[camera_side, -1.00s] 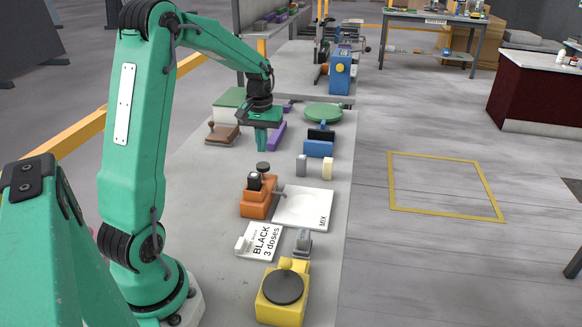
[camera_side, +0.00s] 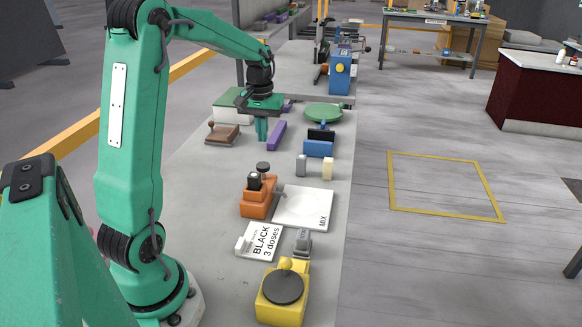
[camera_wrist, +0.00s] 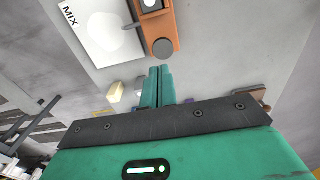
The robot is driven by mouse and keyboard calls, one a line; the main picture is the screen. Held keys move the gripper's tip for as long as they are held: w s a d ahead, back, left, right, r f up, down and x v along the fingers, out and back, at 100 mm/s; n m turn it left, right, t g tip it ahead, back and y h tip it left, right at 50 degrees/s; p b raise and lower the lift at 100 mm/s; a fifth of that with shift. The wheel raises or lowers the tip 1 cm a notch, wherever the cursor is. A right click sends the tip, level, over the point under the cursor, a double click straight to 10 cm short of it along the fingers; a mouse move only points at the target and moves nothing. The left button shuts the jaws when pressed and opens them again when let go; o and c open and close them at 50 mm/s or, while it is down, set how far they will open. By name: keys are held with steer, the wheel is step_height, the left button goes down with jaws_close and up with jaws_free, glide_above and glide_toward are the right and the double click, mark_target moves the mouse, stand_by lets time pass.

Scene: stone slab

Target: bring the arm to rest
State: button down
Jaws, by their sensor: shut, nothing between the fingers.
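My gripper (camera_side: 262,129) hangs fingers-down above the far part of the stone slab (camera_side: 200,215) in the side view. It is between the brown wooden piece (camera_side: 222,133) on its left and the purple bar (camera_side: 277,135) on its right. The green fingers are together and empty. In the wrist view the shut fingers (camera_wrist: 160,72) point toward the orange device (camera_wrist: 160,28), with bare slab around the tips. The fingers look clear of the slab, though the exact gap is hard to judge.
The orange device stands beside the white MIX plate (camera_side: 312,212). Nearer are the BLACK 3 doses card (camera_side: 262,240) and a yellow device with a dark disc (camera_side: 283,288). Blue blocks (camera_side: 318,149) and a green disc (camera_side: 323,112) lie at the far right. Bare slab lies left of the orange device.

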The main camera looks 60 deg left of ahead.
steer(key=s+d+r+m+t, duration=0.1)
steer(key=s+d+r+m, duration=0.2)
steer(key=d, duration=0.4)
steer(key=s+d+r+m+t, duration=0.1)
steer(key=s+d+r, duration=0.25)
steer(key=d, duration=0.35)
steer(key=s+d+m+t, duration=0.3)
steer(key=s+d+m, duration=0.1)
steer(key=s+d, duration=0.4)
steer(key=shift+s+d+m, duration=0.25)
steer(key=shift+d+m, duration=0.15)
steer(key=shift+d, duration=0.25)
